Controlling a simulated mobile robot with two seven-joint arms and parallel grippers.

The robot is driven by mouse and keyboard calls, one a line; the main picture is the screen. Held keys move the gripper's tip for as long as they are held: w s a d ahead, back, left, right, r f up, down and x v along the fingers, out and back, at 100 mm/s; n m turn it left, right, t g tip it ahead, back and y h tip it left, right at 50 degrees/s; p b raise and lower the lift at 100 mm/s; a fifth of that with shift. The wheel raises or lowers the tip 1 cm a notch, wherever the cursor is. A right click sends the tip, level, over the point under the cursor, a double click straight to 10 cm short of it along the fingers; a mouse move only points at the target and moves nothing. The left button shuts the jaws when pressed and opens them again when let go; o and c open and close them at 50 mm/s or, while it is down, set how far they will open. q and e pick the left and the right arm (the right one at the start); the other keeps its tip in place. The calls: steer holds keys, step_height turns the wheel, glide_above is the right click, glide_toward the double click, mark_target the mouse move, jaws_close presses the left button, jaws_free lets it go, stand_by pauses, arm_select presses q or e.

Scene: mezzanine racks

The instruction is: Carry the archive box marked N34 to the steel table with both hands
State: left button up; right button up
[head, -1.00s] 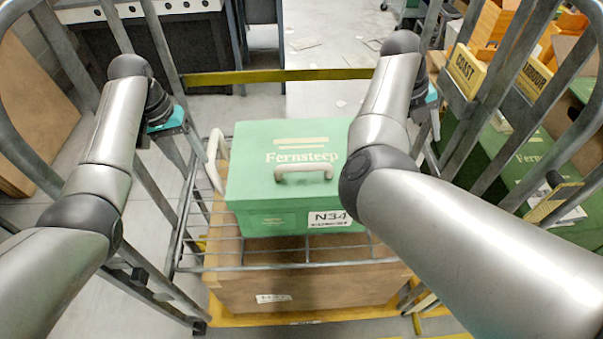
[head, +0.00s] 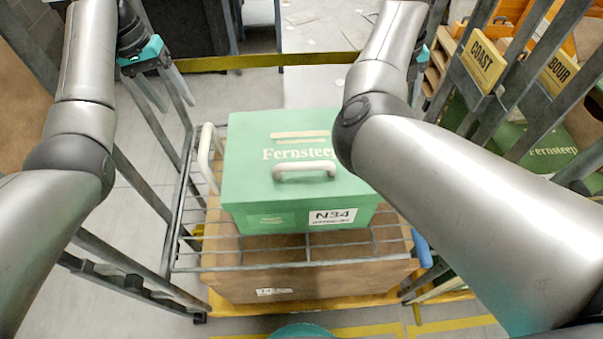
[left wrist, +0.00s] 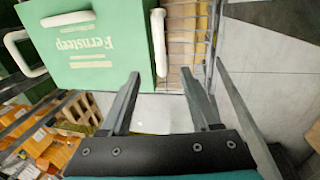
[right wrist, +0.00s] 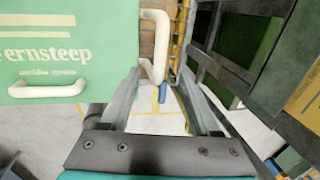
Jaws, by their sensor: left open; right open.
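The green archive box (head: 250,190) marked N34 sits upright on a wire shelf, with its lid on and a pale handle on top. A pale side handle (head: 207,158) sticks out at its left. My left gripper (head: 170,100) is open, beyond and left of the box. In the left wrist view the box (left wrist: 95,70) and its side handle (left wrist: 159,42) lie ahead of the open fingers. In the right wrist view the other side handle (right wrist: 158,45) lies ahead of my open right gripper (right wrist: 160,75). In the head view my arm mostly hides that gripper. I cannot make out a steel table.
The box rests on a wire cart shelf (head: 265,266) with a brown carton (head: 330,285) below. Grey rails (head: 150,190) flank it. A yellow bar (head: 265,62) crosses behind. Racks with a COAST sign (head: 483,62) stand close at right.

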mark_target(203, 139)
arm_select(q)
steer(key=d+f, duration=0.1)
steer(key=f, duration=0.3)
steer(key=d+f, duration=0.1)
steer(key=f, duration=0.9)
steer(key=shift+d, duration=0.4)
arm_select(e)
step_height(203, 139, down, 14)
steer(key=d, duration=0.3)
arm_select(q)
jaws_close()
arm_select(e)
jaws_close()
steer(key=shift+w, duration=0.1)
